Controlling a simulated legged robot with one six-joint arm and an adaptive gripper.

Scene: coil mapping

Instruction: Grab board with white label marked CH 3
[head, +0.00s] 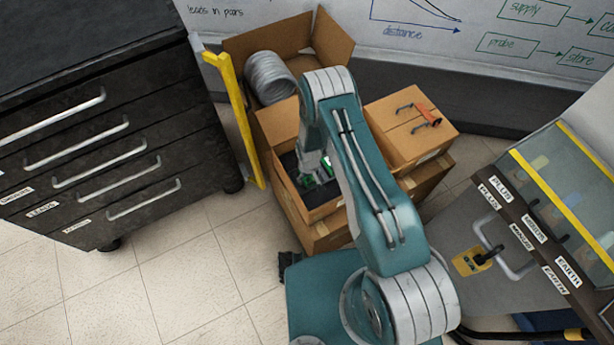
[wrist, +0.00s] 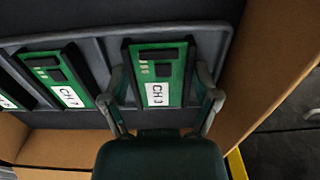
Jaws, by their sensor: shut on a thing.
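The green board with a white label that appears to read CH 3 (wrist: 160,72) stands in a grey slotted holder (wrist: 215,40) in the wrist view. My gripper (wrist: 162,92) has one finger against each side edge of this board and is shut on it. In the head view my gripper (head: 316,165) reaches down into an open cardboard box (head: 318,214), where bits of green board show.
Another green board (wrist: 62,75), its label's number hard to read, sits left of the held one, with a third cut off at the edge. Cardboard walls (wrist: 265,70) stand close around the holder. A closed box (head: 410,130), black drawers (head: 100,130) and a yellow post (head: 236,115) are nearby.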

